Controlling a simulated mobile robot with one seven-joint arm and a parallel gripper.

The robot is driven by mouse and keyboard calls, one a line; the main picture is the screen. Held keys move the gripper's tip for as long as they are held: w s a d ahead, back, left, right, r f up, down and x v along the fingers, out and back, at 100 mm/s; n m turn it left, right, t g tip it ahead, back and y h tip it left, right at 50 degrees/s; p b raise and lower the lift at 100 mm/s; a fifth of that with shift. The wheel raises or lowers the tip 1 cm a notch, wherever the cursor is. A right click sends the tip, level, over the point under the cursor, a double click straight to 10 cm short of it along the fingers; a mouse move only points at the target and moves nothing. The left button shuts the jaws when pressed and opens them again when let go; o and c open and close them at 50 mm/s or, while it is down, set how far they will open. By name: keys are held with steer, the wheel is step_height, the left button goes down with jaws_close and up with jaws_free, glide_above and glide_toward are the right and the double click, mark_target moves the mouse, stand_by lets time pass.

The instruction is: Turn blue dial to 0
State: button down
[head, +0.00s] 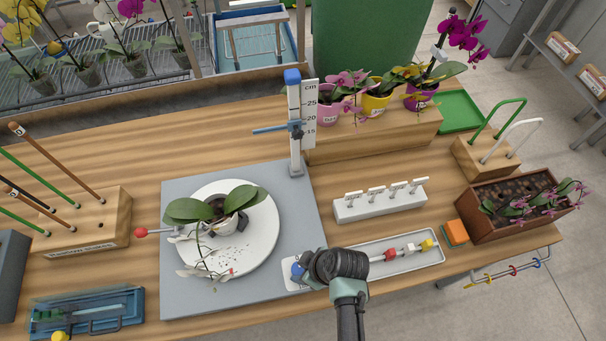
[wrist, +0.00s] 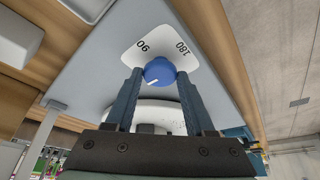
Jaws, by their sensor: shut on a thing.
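The blue dial (wrist: 158,71) sits on a white plate (wrist: 160,42) whose printed marks "90" and "180" show in the wrist view. A short white line on the dial points to the lower left there, away from both marks. No "0" mark shows. My gripper (wrist: 159,75) is shut on the dial, one finger on each side. In the head view the dial (head: 297,271) is at the front right corner of the grey board (head: 180,290), partly hidden by my gripper (head: 303,270).
A round white turntable (head: 265,245) with a potted orchid (head: 228,215) stands left of the dial. A tray (head: 405,262) with small colored tools lies just to the right. A height gauge (head: 295,120) stands behind, and a white label rack (head: 380,205) is at the back right.

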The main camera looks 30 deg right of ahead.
steer(key=shift+c, duration=1.3)
jaws_free()
steer(key=b+v, duration=0.1)
steer(key=v, duration=1.2)
